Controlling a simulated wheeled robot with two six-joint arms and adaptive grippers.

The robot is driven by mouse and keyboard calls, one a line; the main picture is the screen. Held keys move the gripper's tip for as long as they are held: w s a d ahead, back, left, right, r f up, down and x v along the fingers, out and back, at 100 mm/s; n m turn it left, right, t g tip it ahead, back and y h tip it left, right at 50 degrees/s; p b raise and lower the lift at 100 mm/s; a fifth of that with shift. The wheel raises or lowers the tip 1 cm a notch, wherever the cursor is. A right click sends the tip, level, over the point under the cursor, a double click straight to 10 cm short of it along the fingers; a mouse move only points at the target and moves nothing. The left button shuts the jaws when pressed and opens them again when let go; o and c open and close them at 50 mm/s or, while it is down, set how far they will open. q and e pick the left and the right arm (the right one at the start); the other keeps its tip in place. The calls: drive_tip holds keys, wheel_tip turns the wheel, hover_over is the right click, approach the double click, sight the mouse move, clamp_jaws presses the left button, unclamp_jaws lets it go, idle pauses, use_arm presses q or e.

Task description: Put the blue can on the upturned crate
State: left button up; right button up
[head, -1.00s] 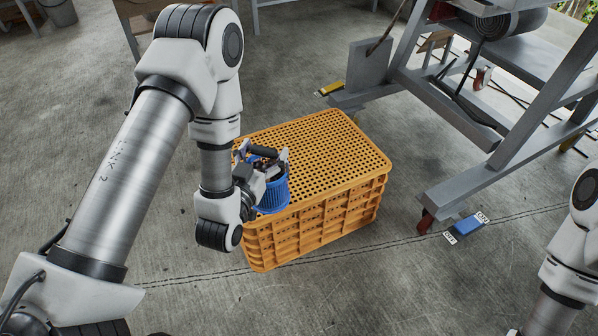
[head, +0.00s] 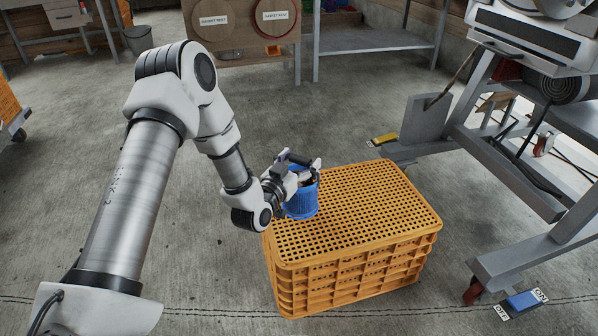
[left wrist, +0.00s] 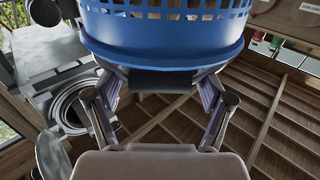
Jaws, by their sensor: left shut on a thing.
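The blue can (head: 301,204) has slotted, basket-like sides and looks upright. It shows over the left part of the top of the orange upturned crate (head: 375,205); I cannot tell whether it touches the crate. My left gripper (head: 305,172) is shut on the can near its upper part. In the left wrist view the can (left wrist: 165,38) fills the top middle, between the finger linkages of the gripper (left wrist: 165,80). My right gripper is not in view.
A grey metal machine frame (head: 520,262) stands right of the crate, with a blue switch pedal (head: 523,300) at its foot. A yellow object (head: 383,139) lies behind the crate. A wooden bench and a grey bin (head: 138,40) stand at the back. Much of the crate top is bare.

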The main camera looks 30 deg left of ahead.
sight(299, 168)
use_arm(q)
drive_tip(key=shift+w+a, duration=0.4)
drive_tip(key=shift+a, duration=0.05)
drive_tip(key=shift+w+a+f+b, duration=0.15)
drive_tip(key=shift+f+b, duration=0.15)
drive_tip(key=shift+b, duration=0.15)
drive_tip(key=shift+f+b, duration=1.1)
drive_tip(key=shift+f, duration=0.45)
drive_tip(key=shift+r, duration=0.1)
drive_tip(key=o, duration=1.7)
